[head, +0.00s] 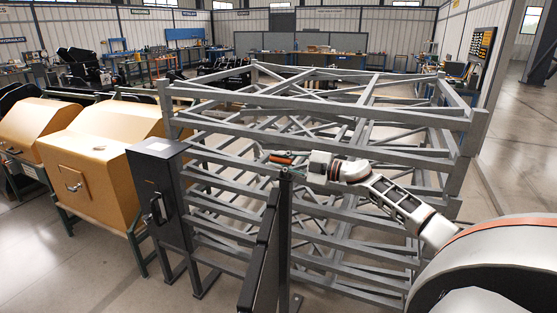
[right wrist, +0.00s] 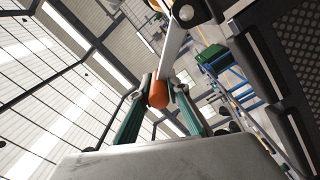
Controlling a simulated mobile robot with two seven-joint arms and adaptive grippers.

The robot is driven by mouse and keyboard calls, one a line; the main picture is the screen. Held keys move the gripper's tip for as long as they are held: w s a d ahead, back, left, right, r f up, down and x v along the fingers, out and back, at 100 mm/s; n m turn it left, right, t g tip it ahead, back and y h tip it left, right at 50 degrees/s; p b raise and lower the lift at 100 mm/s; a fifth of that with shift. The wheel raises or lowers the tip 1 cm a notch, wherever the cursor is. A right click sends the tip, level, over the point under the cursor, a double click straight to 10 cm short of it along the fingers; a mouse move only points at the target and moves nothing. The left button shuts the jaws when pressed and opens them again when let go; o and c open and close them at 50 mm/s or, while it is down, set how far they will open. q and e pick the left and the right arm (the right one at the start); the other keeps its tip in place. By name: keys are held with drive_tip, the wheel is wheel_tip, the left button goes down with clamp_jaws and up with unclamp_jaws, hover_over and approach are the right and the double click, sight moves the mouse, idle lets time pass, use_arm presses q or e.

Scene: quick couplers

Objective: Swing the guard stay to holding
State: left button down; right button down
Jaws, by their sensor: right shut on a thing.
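The guard stay shows in the right wrist view as a pale flat bar (right wrist: 174,48) with an orange grip (right wrist: 158,95) at its near end. Its far end meets a dark part with a round joint at the top. My right gripper (right wrist: 161,90) has its two green-sided fingers closed on the orange grip. In the head view my right gripper (head: 299,168) is at the top of a dark post (head: 284,225), and the orange grip (head: 281,154) shows just left of it. The bar is mostly hidden there. My left gripper is not in view.
A dark panel (head: 262,250) stands beside the post. A large grey steel frame rack (head: 400,130) stands close behind my right arm. A black cabinet (head: 158,190) and tan hooded machines (head: 95,165) are on the left. Bare floor (head: 525,150) shows at the right.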

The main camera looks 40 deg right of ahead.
drive_tip(key=c, duration=1.9)
unclamp_jaws()
drive_tip(key=shift+f, duration=0.35)
drive_tip(key=shift+d+r, duration=0.1)
drive_tip(key=shift+r, duration=0.1)
drive_tip(key=v, duration=1.2)
